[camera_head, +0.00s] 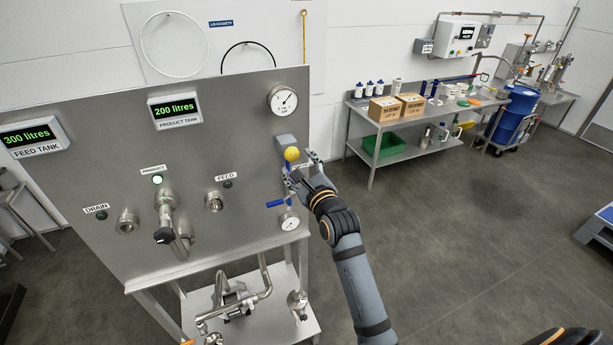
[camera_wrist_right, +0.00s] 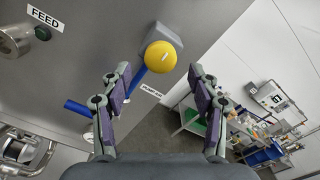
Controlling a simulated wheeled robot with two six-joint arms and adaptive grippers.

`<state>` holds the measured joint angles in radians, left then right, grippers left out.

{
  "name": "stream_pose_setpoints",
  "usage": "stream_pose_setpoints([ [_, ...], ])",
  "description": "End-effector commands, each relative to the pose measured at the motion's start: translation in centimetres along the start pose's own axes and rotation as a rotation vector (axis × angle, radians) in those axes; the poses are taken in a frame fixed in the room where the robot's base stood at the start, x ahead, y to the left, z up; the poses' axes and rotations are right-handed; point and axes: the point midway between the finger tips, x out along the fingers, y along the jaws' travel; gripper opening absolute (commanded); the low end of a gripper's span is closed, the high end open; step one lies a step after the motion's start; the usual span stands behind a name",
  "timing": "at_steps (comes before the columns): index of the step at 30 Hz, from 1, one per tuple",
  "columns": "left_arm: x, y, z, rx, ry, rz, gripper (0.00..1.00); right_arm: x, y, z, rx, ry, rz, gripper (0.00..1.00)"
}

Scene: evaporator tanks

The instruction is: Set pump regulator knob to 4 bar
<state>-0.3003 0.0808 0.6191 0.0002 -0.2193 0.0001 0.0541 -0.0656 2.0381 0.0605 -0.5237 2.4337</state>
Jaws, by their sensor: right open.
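The yellow round regulator knob (camera_head: 292,154) sticks out from a grey block on the right side of the steel panel. It also shows in the right wrist view (camera_wrist_right: 161,57), a little beyond and between the fingertips. My right gripper (camera_head: 301,165) is open just to the right of and below the knob; its two fingers (camera_wrist_right: 160,73) are spread wide with nothing between them. A round gauge (camera_head: 283,100) is above the knob and a smaller one (camera_head: 289,222) below it; their readings are too small to tell. My left gripper is out of view.
A blue lever handle (camera_head: 276,203) sits close below the knob, and a blue bar (camera_wrist_right: 138,81) shows near the left finger. The steel panel (camera_head: 220,140) carries tank displays, valves and pipe ports. A workbench (camera_head: 375,125) stands farther back right, with open floor between.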

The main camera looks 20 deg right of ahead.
Motion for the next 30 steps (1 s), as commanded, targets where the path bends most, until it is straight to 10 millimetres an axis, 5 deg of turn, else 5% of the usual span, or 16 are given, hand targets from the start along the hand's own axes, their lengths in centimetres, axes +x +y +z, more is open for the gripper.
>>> stream_pose_setpoints([
  [6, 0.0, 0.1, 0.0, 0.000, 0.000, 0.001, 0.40, -5.3, 0.1, -0.1, 0.002, 0.004, 0.003, 0.61],
  [12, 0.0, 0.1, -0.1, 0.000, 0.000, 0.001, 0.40, -7.9, 0.1, -0.1, 0.001, 0.003, 0.002, 0.61],
  [27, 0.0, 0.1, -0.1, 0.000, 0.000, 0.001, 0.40, -8.2, 0.1, -0.1, 0.000, 0.002, 0.002, 0.61],
  [30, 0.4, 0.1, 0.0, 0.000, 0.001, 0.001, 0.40, -7.8, 1.3, -1.8, -0.044, 0.026, 0.020, 0.61],
])
